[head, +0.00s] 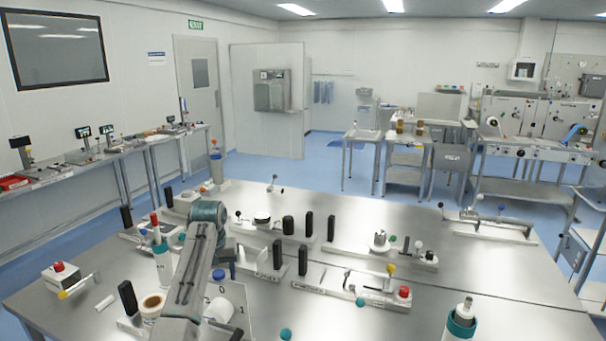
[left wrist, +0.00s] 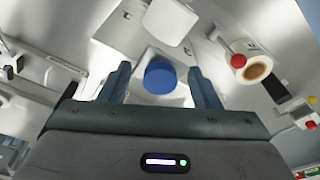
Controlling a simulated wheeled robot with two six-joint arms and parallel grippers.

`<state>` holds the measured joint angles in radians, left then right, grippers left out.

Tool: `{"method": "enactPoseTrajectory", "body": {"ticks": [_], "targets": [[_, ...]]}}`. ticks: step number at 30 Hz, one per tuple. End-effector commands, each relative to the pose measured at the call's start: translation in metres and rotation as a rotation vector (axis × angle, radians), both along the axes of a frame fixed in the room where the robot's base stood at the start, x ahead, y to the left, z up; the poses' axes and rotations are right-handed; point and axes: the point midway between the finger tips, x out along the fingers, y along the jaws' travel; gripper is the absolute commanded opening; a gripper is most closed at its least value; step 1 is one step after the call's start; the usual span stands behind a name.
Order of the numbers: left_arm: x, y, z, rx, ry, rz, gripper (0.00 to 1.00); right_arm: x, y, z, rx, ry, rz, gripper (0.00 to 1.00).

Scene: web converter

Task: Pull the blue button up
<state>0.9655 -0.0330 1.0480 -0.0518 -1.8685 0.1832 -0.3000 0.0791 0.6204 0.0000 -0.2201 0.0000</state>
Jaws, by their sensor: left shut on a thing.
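The blue button (head: 219,274) is a round blue cap on a pale base plate (head: 241,318) with dark markings, at the near left of the metal table. In the left wrist view the blue button (left wrist: 160,77) is between the two fingers of my left gripper (left wrist: 160,70). The gripper is shut on it, though narrow gaps seem to show beside the cap from this angle. In the head view my left arm reaches in from the bottom and its gripper (head: 223,262) is partly hidden behind the arm. My right gripper is not in view.
A tape roll (head: 152,304) and a black upright block (head: 128,297) stand left of the plate. Several rails with handles and knobs stand farther back.

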Motion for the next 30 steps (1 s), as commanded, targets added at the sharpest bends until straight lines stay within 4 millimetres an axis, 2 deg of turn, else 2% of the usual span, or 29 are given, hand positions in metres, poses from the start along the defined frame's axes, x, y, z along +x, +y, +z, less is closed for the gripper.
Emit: {"method": "enactPoseTrajectory", "body": {"ticks": [30], "targets": [[0.001, -0.001, 0.020, 0.000, -0.008, -0.001, 0.35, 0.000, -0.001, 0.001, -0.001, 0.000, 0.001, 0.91]]}}
